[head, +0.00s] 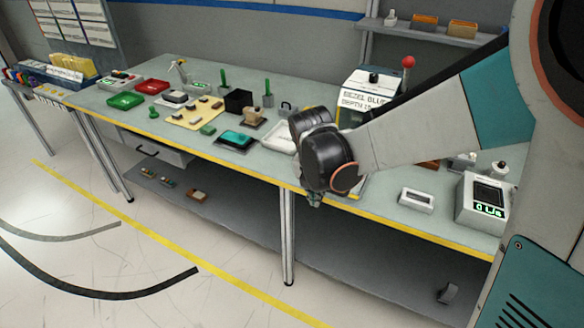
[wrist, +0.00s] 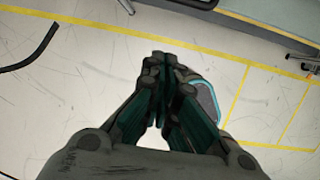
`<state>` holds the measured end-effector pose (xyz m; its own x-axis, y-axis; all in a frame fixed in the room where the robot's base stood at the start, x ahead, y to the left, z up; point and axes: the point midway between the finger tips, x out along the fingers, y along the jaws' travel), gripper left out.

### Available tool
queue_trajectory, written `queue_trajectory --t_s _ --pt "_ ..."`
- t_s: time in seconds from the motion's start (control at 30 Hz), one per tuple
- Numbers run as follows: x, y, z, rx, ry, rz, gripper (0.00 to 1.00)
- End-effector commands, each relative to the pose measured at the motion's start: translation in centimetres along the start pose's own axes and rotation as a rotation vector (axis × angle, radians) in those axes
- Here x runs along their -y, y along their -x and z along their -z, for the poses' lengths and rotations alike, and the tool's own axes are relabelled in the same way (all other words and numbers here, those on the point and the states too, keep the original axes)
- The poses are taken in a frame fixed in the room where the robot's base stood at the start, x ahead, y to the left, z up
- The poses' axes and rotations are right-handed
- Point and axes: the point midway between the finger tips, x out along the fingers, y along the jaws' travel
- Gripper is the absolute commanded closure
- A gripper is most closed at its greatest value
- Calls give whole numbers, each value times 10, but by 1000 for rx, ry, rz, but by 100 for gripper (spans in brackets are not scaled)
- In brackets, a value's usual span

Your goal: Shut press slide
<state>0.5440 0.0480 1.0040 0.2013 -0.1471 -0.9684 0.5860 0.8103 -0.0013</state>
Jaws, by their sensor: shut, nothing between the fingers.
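The press (head: 368,88) looks to be the white block labelled "BEZEL GLUE DEPTH" at the back of the bench, with a red ball knob (head: 408,62) beside it. My arm crosses in front of its lower part. I cannot make out the slide or how far open it is. My gripper (head: 314,200) hangs at the bench's front edge, in front of and apart from the press. In the wrist view my gripper (wrist: 160,58) has its fingers together with nothing between them, above the floor.
The bench (head: 240,172) has a yellow front edge. Several trays and parts, including a teal piece (head: 235,138), lie left of my arm. A white device with a green display (head: 484,204) stands at the right end. The floor in front is clear.

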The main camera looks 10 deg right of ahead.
Motion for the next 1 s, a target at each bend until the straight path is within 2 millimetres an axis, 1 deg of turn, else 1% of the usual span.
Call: queue_trajectory --t_s 0.03,0.33,0.4,0.5,0.6,0.73,1.0 --pt "0 -14 1 0 -1 0 100" --pt "1 -72 1 0 -3 0 100" --pt "1 -69 -12 0 -5 -1 100" --pt "1 -69 -25 0 -5 -1 100" --pt "1 -69 -34 0 -3 -1 100" --pt "1 -68 -39 1 -2 -2 100" --pt "1 -68 -40 1 -2 -1 100"
